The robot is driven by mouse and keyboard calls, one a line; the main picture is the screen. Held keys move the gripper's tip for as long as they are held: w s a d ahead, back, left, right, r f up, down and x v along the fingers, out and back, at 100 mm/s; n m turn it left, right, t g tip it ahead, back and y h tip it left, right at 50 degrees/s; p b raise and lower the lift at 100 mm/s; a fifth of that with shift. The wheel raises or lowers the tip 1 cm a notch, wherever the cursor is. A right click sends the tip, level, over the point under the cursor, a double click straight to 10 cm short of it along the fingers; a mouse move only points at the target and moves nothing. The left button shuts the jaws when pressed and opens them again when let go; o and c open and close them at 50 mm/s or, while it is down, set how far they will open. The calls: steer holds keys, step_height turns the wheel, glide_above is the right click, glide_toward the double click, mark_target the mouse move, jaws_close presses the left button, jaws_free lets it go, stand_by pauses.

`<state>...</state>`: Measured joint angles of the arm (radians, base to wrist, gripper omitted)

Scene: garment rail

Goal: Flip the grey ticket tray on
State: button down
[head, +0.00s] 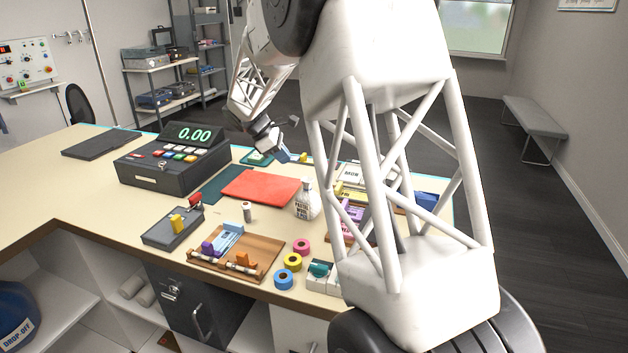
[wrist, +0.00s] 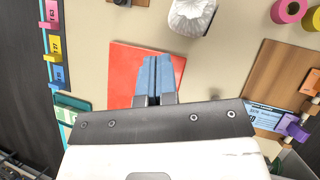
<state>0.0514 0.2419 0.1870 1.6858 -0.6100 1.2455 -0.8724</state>
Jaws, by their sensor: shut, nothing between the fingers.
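The grey ticket tray (head: 165,231) is a low box on the counter in the head view, left of the wooden board. A yellow upright piece (head: 177,223) stands on it, and a red piece (head: 195,200) shows at its back right corner. I cannot tell its switch position. It does not show in the wrist view. My gripper (head: 284,156) is shut and empty, with its blue fingertips together. It is above the counter, behind and right of the tray. In the wrist view its fingers (wrist: 153,78) are over the red cloth (wrist: 119,68).
A till (head: 172,163) reading 0.00 stands behind the tray. The wooden board (head: 264,249) holds a blue ticket, a purple clip and an orange piece.

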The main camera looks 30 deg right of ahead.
steer(key=w+d+f+n+h, duration=0.1)
steer(key=w+d+f+n, duration=0.1)
steer(key=w+f, duration=0.3)
steer(key=shift+w+d+g, duration=0.25)
steer(key=shift+w+g, duration=0.05)
steer(key=shift+w, duration=0.8)
steer(key=x, duration=1)
steer(key=shift+s+d, duration=0.1)
steer(key=d, duration=0.2)
steer(key=shift+s+d+f, duration=0.15)
steer(key=shift+s+d, duration=0.15)
steer(key=shift+s, duration=0.1)
steer(key=shift+s+d+f, duration=0.1)
steer(key=shift+s+d, duration=0.05)
steer(key=shift+d, duration=0.3)
